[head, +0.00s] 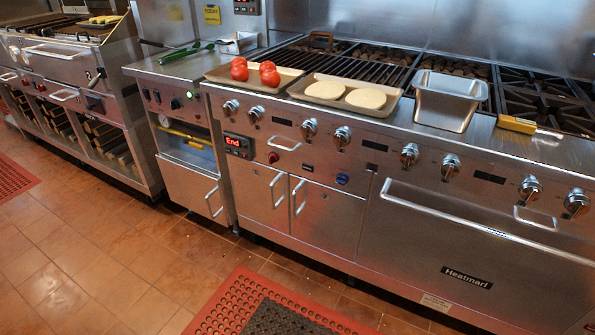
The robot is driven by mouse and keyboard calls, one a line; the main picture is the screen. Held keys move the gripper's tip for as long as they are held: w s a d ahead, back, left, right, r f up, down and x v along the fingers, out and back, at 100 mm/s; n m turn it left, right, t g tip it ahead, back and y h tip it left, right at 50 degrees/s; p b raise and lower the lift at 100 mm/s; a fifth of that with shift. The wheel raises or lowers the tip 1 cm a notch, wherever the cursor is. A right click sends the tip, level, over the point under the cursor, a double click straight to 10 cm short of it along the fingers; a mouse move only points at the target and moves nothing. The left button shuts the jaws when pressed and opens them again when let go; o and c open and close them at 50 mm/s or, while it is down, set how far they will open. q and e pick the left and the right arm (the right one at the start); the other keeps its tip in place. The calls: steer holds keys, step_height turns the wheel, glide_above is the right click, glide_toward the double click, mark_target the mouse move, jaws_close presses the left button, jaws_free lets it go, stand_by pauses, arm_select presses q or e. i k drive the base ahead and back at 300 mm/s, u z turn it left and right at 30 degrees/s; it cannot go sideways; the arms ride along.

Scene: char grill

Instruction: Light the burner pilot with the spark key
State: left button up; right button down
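The range (470,210) fills the right half of the head view, with a row of silver knobs along its front. Its grill grate (340,65) and dark burner grates (545,95) are on top. A red display (237,142) reads "End". A red button (272,157) and a blue knob (342,179) are on the front below the knobs. I cannot tell which part is the pilot, and no flame shows. I cannot make out a spark key. A small yellow-handled tool (517,124) lies at the range's front edge; what it is is unclear. Neither of my grippers is in view.
A tray (215,75) with red tomatoes, a tray (395,98) with two pale rounds and a steel pan (449,100) stand along the front ledge. Green-handled tongs (185,51) lie on the left counter.

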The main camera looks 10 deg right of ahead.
mark_target(306, 166)
steer(key=u, duration=0.25)
steer(key=i, duration=1.2)
steer(key=z, duration=0.25)
